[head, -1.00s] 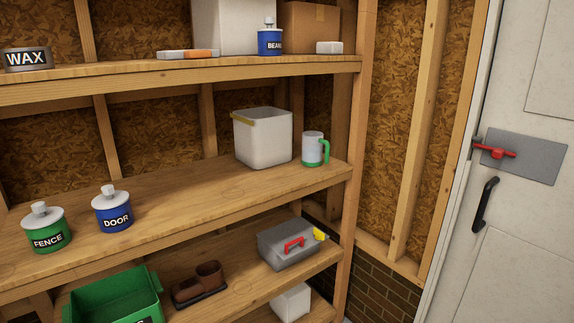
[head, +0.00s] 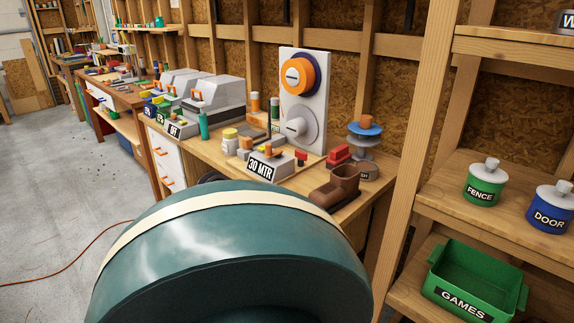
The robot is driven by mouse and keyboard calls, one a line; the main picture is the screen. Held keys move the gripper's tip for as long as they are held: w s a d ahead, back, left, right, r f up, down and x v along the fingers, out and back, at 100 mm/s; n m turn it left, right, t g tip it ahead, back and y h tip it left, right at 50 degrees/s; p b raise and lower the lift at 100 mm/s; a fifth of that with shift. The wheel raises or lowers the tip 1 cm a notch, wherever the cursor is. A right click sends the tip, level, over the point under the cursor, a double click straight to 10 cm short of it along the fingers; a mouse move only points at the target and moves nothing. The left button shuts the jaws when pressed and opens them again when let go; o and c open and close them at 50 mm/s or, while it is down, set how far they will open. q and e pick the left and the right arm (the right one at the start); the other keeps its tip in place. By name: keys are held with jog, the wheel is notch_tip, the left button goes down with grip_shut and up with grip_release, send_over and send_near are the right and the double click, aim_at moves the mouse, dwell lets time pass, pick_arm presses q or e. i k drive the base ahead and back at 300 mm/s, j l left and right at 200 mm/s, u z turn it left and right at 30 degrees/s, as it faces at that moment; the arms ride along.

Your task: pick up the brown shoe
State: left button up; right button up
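The brown shoe (head: 338,186) is a low ankle boot with a dark opening at the top. It stands upright at the near right end of the wooden workbench (head: 372,204), its toe pointing left. Neither of my grippers is in the head view, and nothing is seen touching the shoe. A large teal rounded surface with a cream band, very close to the camera, covers the bottom middle and hides the bench's front below the shoe.
A spool stack with a blue disc (head: 364,130) and a round tin (head: 369,172) stand behind the shoe. A green GAMES bin (head: 477,283) sits lower right.

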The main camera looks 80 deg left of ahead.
aim_at(342, 188)
jog(key=u, duration=2.1)
